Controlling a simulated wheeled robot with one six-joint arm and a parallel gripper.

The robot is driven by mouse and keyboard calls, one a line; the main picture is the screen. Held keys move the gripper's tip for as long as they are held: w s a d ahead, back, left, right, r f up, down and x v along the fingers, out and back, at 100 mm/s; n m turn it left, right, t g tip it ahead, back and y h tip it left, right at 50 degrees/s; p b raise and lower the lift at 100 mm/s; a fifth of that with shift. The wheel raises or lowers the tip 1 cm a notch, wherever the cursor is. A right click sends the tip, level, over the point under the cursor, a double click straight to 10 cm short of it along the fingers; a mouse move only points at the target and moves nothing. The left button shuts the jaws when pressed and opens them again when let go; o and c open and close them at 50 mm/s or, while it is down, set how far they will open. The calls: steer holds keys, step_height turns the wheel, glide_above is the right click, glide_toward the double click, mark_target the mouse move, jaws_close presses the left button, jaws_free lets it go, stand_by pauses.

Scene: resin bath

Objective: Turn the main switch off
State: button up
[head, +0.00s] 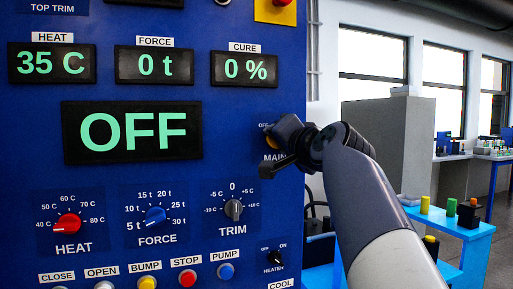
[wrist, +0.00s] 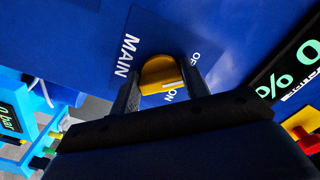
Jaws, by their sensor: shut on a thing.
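The main switch is a yellow knob (wrist: 160,72) on a blue panel, with the word MAIN beside it and partly covered OFF and ON labels. A white mark shows on the knob; which label it points to is hard to tell. In the head view my gripper (head: 277,141) covers most of the switch. In the wrist view my gripper (wrist: 162,80) has one finger on each side of the knob and is shut on it. The large display (head: 132,132) reads OFF.
The panel carries a red HEAT knob (head: 68,225), a blue FORCE knob (head: 155,216), a TRIM knob (head: 233,209) and a small HEATER switch (head: 275,258) below my gripper. Several push buttons line the bottom. A light blue table (head: 450,225) with small coloured things stands at the right.

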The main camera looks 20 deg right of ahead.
steer(key=shift+f+n, duration=0.15)
steer(key=shift+n, duration=0.35)
steer(key=o, duration=1)
